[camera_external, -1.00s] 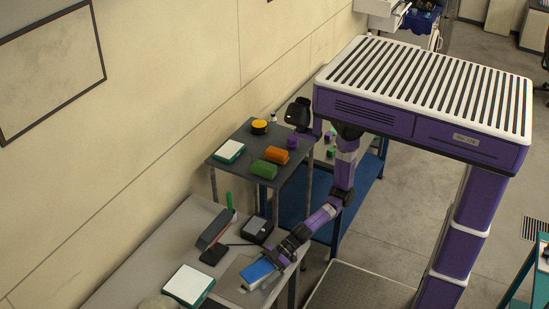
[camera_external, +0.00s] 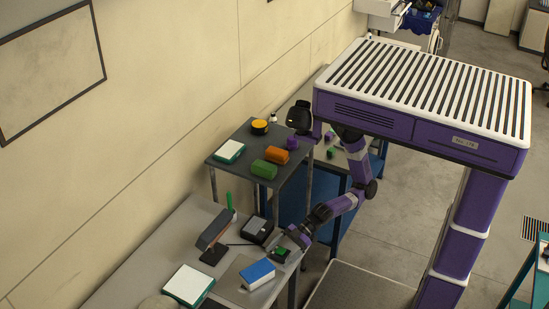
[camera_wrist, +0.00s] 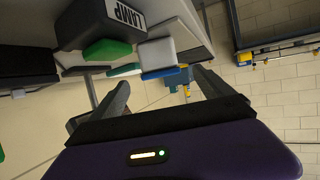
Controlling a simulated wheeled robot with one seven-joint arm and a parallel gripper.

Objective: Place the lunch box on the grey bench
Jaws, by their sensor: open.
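The blue-topped box with white sides, which I take for the lunch box (camera_external: 257,274), lies flat on a thin grey sheet on the grey bench (camera_external: 147,264). A white and blue box, likely the same one, also shows in the wrist view (camera_wrist: 158,54). My gripper (camera_external: 284,252) is open, beyond the box towards the bench's right edge and apart from it. In the wrist view, nothing is held between its fingers (camera_wrist: 162,90). A green patch shows at my gripper in the external view; I cannot tell what it belongs to.
A white and teal box (camera_external: 188,285), a dark stand (camera_external: 214,233) and a black box with a grey top (camera_external: 257,230) share the bench. A dark table (camera_external: 228,172) behind holds green (camera_external: 264,169) and orange (camera_external: 276,155) items. A box marked LAMP (camera_wrist: 110,20) shows in the wrist view.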

